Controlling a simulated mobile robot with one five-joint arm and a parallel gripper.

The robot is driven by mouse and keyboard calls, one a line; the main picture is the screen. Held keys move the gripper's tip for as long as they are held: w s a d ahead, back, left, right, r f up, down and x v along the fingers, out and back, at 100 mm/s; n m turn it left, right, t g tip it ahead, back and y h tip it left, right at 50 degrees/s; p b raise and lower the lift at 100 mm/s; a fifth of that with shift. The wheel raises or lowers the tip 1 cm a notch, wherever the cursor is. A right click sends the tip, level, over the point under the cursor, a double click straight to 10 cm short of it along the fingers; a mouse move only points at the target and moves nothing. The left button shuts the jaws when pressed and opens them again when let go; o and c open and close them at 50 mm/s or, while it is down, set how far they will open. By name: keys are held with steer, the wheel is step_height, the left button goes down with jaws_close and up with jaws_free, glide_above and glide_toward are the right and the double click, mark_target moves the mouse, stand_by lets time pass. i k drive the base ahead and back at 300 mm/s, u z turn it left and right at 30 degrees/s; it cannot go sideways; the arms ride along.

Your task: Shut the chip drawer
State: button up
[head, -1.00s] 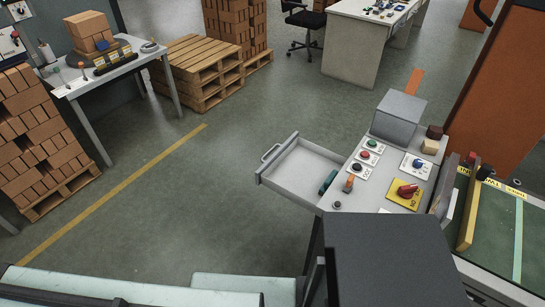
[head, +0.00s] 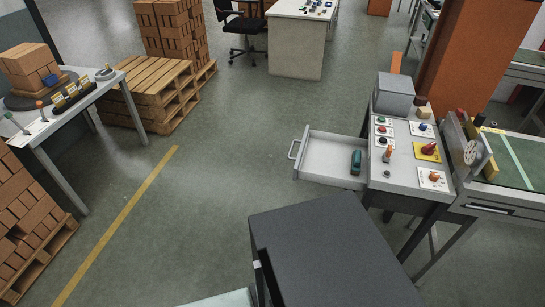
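The chip drawer (head: 322,150) is a light grey tray that stands pulled out to the left from the control desk (head: 400,165). Its bar handle (head: 292,149) is on its left end. A teal object (head: 356,162) lies inside the drawer near the desk side. My gripper does not show in this view. A dark grey block at the bottom centre, probably part of my own body, stands in front of the drawer.
The desk top carries several buttons, a red rotary switch (head: 429,148) and a grey box (head: 394,93). A green-topped table (head: 520,160) stands at the right. The floor (head: 225,165) left of the drawer is clear. Pallets (head: 150,90) stand at the back left.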

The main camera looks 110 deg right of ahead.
mark_target(322, 158)
steer(key=u, duration=0.15)
steer(key=i, duration=0.15)
steer(key=z, duration=4.3)
steer(key=i, duration=1.05)
steer(key=u, duration=2.05)
steer(key=k, duration=0.95)
